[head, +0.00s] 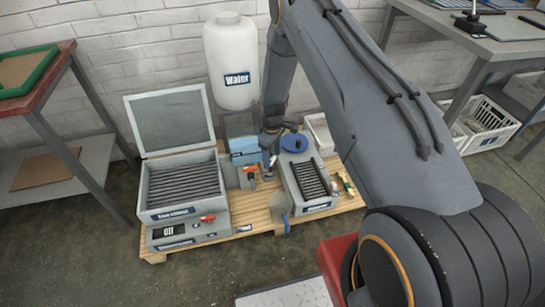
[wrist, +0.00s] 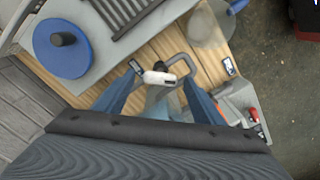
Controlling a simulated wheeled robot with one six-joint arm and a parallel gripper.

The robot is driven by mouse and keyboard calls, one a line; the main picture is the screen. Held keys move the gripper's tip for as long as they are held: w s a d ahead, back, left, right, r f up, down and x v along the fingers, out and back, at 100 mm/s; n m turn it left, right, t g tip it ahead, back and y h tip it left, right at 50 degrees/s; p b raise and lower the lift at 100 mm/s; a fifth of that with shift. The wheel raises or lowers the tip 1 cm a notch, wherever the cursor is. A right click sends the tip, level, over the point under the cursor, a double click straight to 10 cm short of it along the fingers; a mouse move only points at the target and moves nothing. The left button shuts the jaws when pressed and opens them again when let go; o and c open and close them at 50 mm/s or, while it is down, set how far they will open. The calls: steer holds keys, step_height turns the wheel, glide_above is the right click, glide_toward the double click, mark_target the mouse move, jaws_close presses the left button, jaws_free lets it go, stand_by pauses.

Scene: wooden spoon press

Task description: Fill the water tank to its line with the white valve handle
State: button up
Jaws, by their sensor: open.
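A large white container (head: 231,48) labelled "Water" stands above the machine at the back in the head view. A grey see-through box (head: 239,122) is below it. I cannot make out a fill line or water level. In the wrist view the white valve handle (wrist: 158,77) lies between the two blue fingers of my gripper (wrist: 160,66), near their tips. The gripper is open, and I cannot tell whether either finger touches the handle. In the head view my gripper (head: 271,168) points down among the machine parts, and the white handle is hidden there.
A wooden pallet (head: 262,216) carries a lidded slatted box (head: 184,185), a slatted unit (head: 310,180) and a blue wheel (head: 294,143). A red handle (wrist: 253,114) shows right of my gripper. Shelves flank the pallet; floor is free at the front left.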

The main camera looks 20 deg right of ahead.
steer(key=c, duration=1)
steer(key=shift+c, duration=0.2)
steer(key=m, duration=0.5)
steer(key=shift+m, duration=2.2)
steer(key=shift+w, duration=0.15)
